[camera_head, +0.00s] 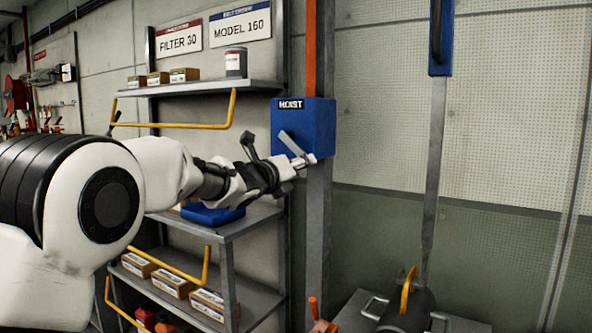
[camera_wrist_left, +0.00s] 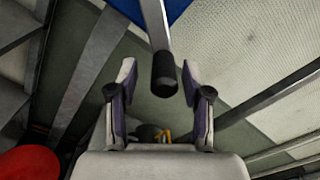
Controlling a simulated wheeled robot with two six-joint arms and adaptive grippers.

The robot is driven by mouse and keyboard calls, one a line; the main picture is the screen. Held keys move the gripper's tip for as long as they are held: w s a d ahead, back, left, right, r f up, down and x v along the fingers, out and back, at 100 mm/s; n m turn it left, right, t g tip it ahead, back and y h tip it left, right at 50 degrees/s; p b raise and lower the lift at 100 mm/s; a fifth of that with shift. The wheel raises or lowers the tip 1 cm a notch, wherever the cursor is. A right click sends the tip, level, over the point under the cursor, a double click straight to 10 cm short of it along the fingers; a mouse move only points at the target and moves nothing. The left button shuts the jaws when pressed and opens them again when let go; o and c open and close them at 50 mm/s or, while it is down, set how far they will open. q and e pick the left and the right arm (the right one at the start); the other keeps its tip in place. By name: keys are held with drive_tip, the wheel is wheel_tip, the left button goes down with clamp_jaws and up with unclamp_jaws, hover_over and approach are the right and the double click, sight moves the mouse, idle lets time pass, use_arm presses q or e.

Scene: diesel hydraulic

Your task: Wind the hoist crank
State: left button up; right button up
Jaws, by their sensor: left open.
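The blue hoist box (camera_head: 322,125), labelled HOIST, is fixed on a grey post. Its crank, a grey bar (camera_head: 290,144), sits on the front face. In the left wrist view the crank bar (camera_wrist_left: 154,22) ends in a black handle grip (camera_wrist_left: 164,74). My left gripper (camera_head: 300,164) is at the lower front of the box. In the left wrist view its open fingers (camera_wrist_left: 157,72) stand either side of the black grip, with visible gaps on both sides. Whether the grip lies at the depth of the fingertips is hard to tell.
Shelves (camera_head: 230,230) with boxes and yellow rails stand left of the post. A dark cylinder (camera_head: 405,315) with a yellow hook (camera_head: 408,290) sits at lower right under a blue unit (camera_head: 440,45). The wall area right of the hoist box is clear.

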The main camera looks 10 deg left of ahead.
use_arm(q)
drive_tip(key=v, duration=1.1)
drive_tip(key=shift+s+a, duration=0.15)
drive_tip(key=shift+s, duration=0.25)
